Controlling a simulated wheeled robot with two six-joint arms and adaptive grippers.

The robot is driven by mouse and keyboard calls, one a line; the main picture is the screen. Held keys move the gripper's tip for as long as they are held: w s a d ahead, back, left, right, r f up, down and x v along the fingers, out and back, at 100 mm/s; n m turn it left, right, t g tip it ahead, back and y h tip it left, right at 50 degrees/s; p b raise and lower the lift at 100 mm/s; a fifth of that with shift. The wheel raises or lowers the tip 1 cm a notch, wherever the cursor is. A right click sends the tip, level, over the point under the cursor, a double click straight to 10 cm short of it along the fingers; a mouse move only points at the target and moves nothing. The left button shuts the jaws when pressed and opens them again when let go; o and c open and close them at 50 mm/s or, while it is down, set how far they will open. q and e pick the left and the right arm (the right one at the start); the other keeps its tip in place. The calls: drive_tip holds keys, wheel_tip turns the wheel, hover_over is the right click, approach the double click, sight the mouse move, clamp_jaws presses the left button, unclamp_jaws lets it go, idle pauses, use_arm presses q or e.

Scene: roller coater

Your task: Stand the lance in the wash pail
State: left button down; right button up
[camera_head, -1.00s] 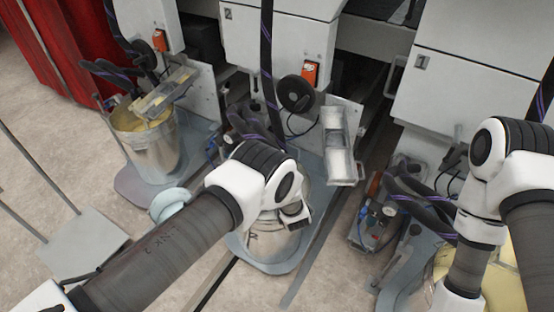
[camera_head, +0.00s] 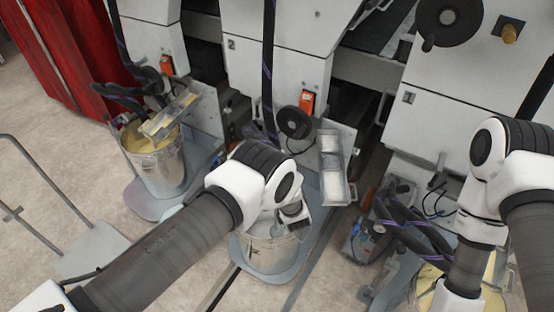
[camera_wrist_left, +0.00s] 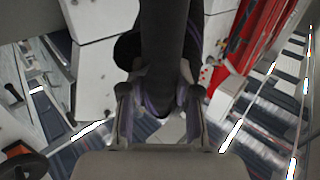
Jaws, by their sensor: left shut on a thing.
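My left arm reaches in from the left in the head view, and its gripper (camera_head: 292,212) is mostly hidden behind its own wrist. In the left wrist view the gripper (camera_wrist_left: 160,112) is shut on a thick dark tube with purple edges, which appears to be the lance (camera_wrist_left: 162,50). The lance's lower end is hidden.
A pail with yellow contents (camera_head: 157,165) stands at left, another (camera_head: 428,285) at lower right behind my right arm. A metal tray (camera_head: 333,170) juts out near the left wrist. Bare floor (camera_head: 60,165) lies at left.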

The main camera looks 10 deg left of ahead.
wheel_tip(320, 180, up, 16)
drive_tip(key=p, duration=1.5)
drive_tip(key=shift+r, duration=0.15)
